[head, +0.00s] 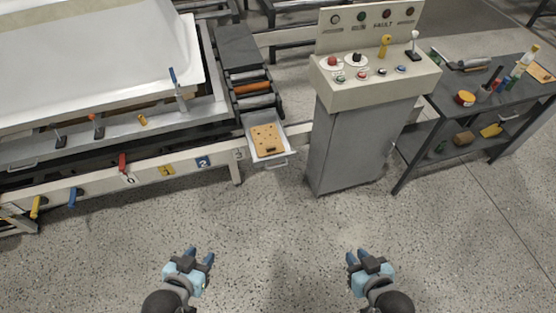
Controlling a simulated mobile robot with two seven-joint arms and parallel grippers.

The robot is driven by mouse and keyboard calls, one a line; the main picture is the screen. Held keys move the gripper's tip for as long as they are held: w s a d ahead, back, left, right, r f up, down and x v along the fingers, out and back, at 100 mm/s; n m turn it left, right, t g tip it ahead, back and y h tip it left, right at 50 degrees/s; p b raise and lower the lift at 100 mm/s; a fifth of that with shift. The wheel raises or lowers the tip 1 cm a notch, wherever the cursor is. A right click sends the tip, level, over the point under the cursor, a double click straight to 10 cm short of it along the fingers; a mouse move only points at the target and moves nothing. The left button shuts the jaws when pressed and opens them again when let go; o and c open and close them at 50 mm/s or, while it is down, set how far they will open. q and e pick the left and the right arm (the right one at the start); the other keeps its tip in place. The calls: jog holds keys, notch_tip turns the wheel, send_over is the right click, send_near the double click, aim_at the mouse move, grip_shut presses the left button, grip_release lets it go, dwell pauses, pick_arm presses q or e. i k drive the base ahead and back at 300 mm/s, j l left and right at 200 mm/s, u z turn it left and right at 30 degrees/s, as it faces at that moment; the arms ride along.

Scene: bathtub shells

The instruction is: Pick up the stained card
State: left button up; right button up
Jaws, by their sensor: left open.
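A tan card or flat board with several dark spots (265,136) lies in a small open grey tray (271,163) beside the machine frame. It is the likeliest match for the stained card, but the marks are too small to be sure. My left gripper (201,254) is open and empty, low over the floor in front of the machine. My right gripper (357,255) looks open and empty, low at the right of centre. Both grippers are well short of the tray and touch nothing.
A grey control pedestal (350,145) stands just right of the tray. A machine with a white tub shell (95,50) and protruding coloured handles is at left. Rollers (252,88) lie behind the tray. A cluttered dark table (480,95) is at right. The speckled floor in front is clear.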

aim_at(266, 138)
jog(key=i+j+u, duration=0.4)
jog(key=i+j, duration=0.7)
jog(key=i, duration=0.05)
